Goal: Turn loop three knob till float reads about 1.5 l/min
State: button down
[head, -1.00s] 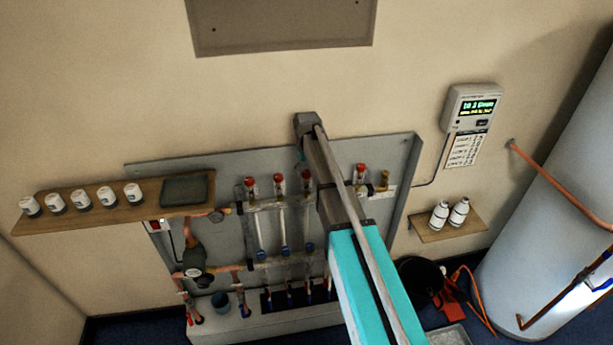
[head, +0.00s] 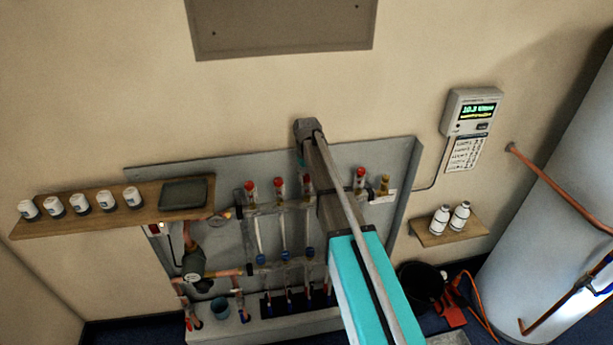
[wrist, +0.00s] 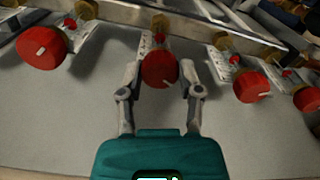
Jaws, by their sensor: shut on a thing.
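A row of red knobs tops the clear flow tubes on the manifold. In the head view the knob third from the left (head: 307,182) sits below the end of my arm. In the wrist view my gripper (wrist: 161,73) has its two fingers on either side of a red knob (wrist: 159,67) with a pale mark, and it is shut on it. Other red knobs stand to the left (wrist: 40,47) and right (wrist: 250,86) of it. The flow tubes (head: 284,230) are upright in the head view; their floats and scales are too small to read.
A wall meter (head: 473,110) with a lit display hangs at the right, its text blurred. A shelf with white pots (head: 105,198) is at the left, and a small shelf (head: 430,238) with two white bottles at the right. My arm covers part of the manifold's right side.

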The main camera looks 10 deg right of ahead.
aim_at(307, 176)
jog(key=shift+m, duration=0.4)
jog(key=shift+c, duration=1.3)
grip_release()
jog(key=shift+n, duration=0.3)
jog(key=shift+r, duration=0.25)
notch_tip(307, 176, up, 14)
jog(key=p, duration=1.4)
jog(key=s+f+m+b, duration=0.3)
jog(key=s+f+b, duration=2.2)
jog(key=s, duration=0.3)
jog(key=shift+f, duration=0.2)
